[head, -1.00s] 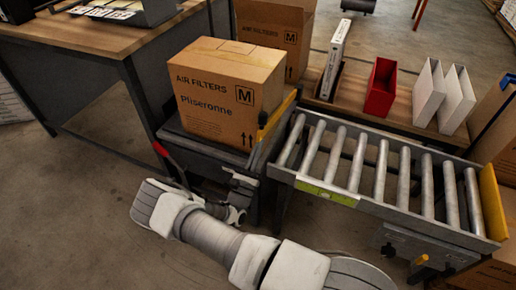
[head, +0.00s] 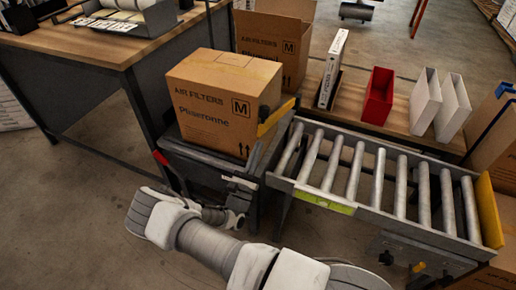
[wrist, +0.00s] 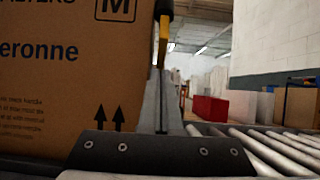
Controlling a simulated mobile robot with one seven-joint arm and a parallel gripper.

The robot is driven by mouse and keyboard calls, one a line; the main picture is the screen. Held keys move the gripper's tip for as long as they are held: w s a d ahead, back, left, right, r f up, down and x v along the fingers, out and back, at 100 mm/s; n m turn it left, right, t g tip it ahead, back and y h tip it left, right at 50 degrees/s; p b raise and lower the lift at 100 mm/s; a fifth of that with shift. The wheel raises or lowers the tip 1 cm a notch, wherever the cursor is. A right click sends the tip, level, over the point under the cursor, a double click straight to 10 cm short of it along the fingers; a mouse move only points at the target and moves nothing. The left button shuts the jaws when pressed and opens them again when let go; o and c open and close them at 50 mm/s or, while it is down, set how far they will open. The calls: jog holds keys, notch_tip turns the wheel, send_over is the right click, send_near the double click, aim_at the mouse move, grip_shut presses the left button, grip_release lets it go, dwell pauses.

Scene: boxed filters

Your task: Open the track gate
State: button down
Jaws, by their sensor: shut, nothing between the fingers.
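The yellow bar (head: 277,116), which looks like the track gate, slants along the right side of the boxed air filters (head: 222,108), between the box and the roller conveyor (head: 375,180). In the wrist view the yellow bar (wrist: 164,38) stands above a grey rail, right of the box (wrist: 60,80). My gripper (head: 238,196) is low at the front of the dark platform (head: 195,150) that bears the box. Its shut dark fingers (wrist: 162,152) fill the bottom of the wrist view, with nothing visible between them. I cannot tell whether they touch the platform.
A red lever (head: 160,158) sticks out at the platform's left front. A yellow stop (head: 489,210) closes the conveyor's right end. The rollers are empty. Behind stand an open carton (head: 272,48), a red file holder (head: 379,92) and white holders (head: 425,102). A desk (head: 110,45) is at left.

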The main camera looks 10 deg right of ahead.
jog(key=s+a+f+g+p, duration=0.1)
jog(key=s+a+f+p, duration=0.35)
jog(key=s+a, duration=0.35)
jog(key=w+d+r+y, duration=0.1)
jog(key=w+d+r, duration=0.6)
jog(key=shift+d+r+b, duration=0.15)
jog(key=shift+d+b, duration=0.2)
jog(key=shift+d, duration=0.05)
dwell(0.4)
